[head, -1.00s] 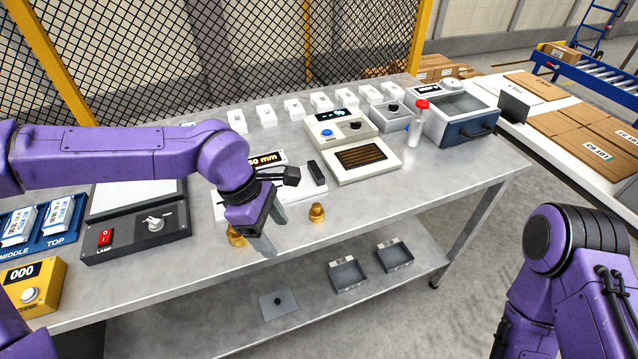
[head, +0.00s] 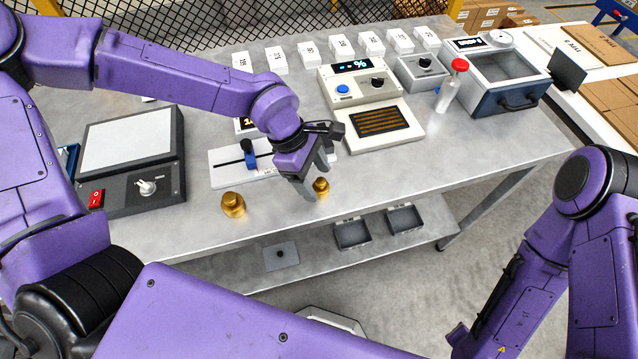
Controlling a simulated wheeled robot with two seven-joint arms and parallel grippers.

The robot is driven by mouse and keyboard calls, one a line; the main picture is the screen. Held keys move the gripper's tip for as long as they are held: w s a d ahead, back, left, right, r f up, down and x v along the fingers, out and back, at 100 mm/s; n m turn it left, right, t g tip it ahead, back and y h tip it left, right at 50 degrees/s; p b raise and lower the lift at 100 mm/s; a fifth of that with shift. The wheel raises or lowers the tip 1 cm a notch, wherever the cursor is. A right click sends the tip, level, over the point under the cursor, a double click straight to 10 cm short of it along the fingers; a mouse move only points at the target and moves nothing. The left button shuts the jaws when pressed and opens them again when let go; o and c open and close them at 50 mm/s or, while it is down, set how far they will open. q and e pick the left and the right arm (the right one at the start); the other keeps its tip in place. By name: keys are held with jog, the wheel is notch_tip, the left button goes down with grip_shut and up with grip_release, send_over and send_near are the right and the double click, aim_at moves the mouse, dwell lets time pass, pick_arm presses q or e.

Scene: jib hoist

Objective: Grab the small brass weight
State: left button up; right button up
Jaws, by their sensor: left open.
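The small brass weight (head: 321,187) stands upright near the front edge of the grey metal table (head: 390,190). My left gripper (head: 313,182) is open, pointing down right at the small weight. One finger is on the weight's left side; the other is partly hidden, and I cannot tell whether either touches it. A larger brass weight (head: 233,204) stands to the left, clear of the gripper. My right arm shows at the right, but its gripper is not in view.
A white board with a blue slider (head: 250,155) lies just behind the weights. A lamp box (head: 130,165) is on the left. The lower shelf holds small trays (head: 352,233).

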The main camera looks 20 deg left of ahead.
aim_at(320, 180)
pick_arm(q)
jog(key=f, duration=0.1)
jog(key=w+d+f, duration=0.1)
jog(key=f, duration=0.1)
jog(key=shift+w+d, duration=0.15)
jog(key=shift+s+r, duration=0.2)
jog(key=shift+s, duration=0.2)
jog(key=shift+c, duration=0.6)
jog(key=shift+w, duration=0.1)
grip_shut()
